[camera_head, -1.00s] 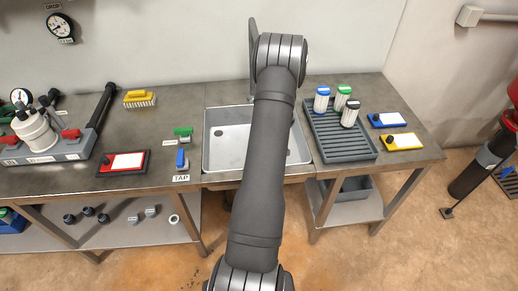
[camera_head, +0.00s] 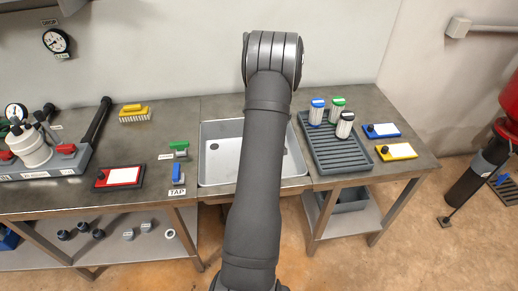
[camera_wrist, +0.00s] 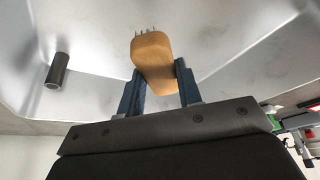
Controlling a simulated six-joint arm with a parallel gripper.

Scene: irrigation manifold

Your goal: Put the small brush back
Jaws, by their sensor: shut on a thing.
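My gripper (camera_wrist: 158,80) is shut on the small brush (camera_wrist: 153,58), a tan rounded block with short dark bristles at its far end. In the wrist view the brush sits between the two blue fingers, with pale sink walls behind it. In the head view my arm hides the gripper and the brush. The grey sink (camera_head: 222,176) is set into the bench, its right part behind my arm. Whether the brush touches the sink cannot be told.
A larger yellow brush (camera_head: 135,114) lies on the bench at the back left. A ribbed grey rack (camera_head: 340,158) with three capped filters stands right of the sink. A blue-handled tap (camera_head: 177,174) is left of it. A dark tube (camera_wrist: 58,71) shows in the wrist view.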

